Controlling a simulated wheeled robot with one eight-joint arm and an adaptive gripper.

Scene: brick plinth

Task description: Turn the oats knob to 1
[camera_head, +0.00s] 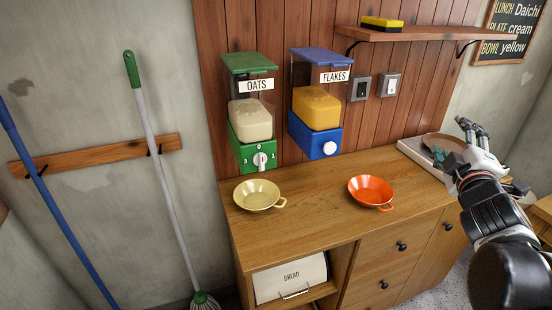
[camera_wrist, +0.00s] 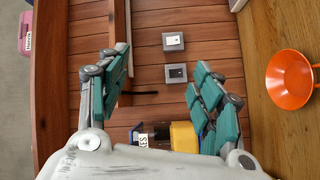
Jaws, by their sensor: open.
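The oats dispenser (camera_head: 250,115) is on the wood-panelled wall, with a green lid and base and a pale fill. Its white oats knob (camera_head: 261,161) is on the green front, with 0 above, 3 at left and 1 at right. A small reddish mark shows on the knob, but its exact pointing is too small to tell. A pale yellow bowl (camera_head: 258,194) stands below it. My gripper (camera_head: 456,140) is open and empty at the far right, well away from the knob. In the wrist view my gripper (camera_wrist: 160,68) shows its teal finger pads spread apart.
The flakes dispenser (camera_head: 316,110), blue with a white knob, is right of the oats. An orange bowl (camera_head: 371,191) stands on the wooden counter (camera_head: 315,200). A shelf (camera_head: 410,34) holds a sponge (camera_head: 382,23). Two switches (camera_head: 375,87) are below it. A mop (camera_head: 160,150) leans left.

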